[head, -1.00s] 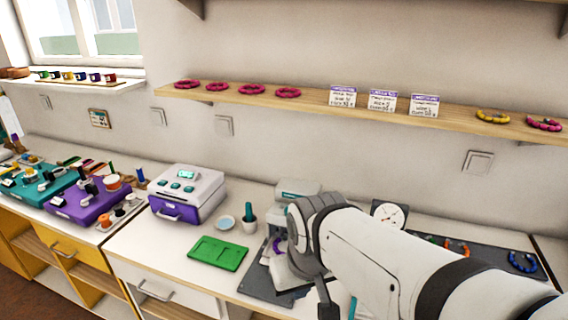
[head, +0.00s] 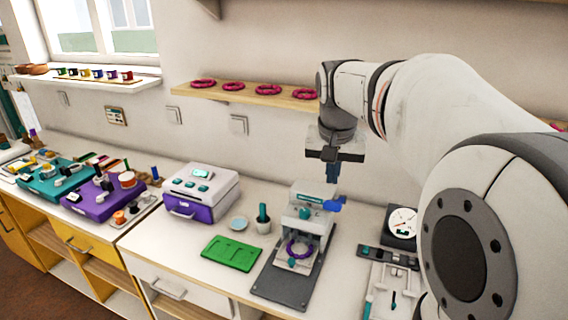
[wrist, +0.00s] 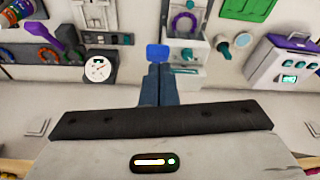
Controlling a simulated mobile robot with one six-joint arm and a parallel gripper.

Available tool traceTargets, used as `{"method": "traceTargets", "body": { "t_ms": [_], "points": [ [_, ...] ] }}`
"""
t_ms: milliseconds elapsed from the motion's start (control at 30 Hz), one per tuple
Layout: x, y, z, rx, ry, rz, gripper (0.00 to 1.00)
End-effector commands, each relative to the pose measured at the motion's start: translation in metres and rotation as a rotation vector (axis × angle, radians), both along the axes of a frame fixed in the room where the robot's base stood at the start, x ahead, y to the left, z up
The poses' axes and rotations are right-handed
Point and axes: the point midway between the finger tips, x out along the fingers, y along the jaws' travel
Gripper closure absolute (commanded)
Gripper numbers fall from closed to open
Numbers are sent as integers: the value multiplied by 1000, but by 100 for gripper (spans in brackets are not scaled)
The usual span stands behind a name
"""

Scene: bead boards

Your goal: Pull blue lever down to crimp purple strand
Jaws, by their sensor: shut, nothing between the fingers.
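The crimp press (head: 312,225) stands on a dark base plate on the counter. Its blue lever (head: 335,204) sticks out to the right near the top. The purple strand (head: 298,249) lies as a ring on the press's lower stage. My gripper (head: 332,180) points down with its fingers shut and empty, just above the lever in the head view. In the wrist view, the closed fingertips (wrist: 159,68) show right beside the blue lever (wrist: 157,52), and the purple strand (wrist: 184,24) is beyond. I cannot tell whether the fingers touch the lever.
A green mat (head: 232,252), a small dish (head: 239,223) and a teal-handled tool in a cup (head: 263,222) are left of the press. A purple and white machine (head: 199,190) stands farther left. A round dial gauge (head: 403,223) is to the right. A shelf (head: 245,97) runs above.

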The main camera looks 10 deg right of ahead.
Motion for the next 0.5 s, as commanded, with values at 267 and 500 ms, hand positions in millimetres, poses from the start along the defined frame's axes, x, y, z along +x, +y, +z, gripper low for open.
{"method": "traceTargets", "body": {
  "t_ms": [267,500],
  "points": [
    [56,-34,32,-3,-7,-161,100],
    [60,-36,35,-3,-8,-173,100]
  ]
}}
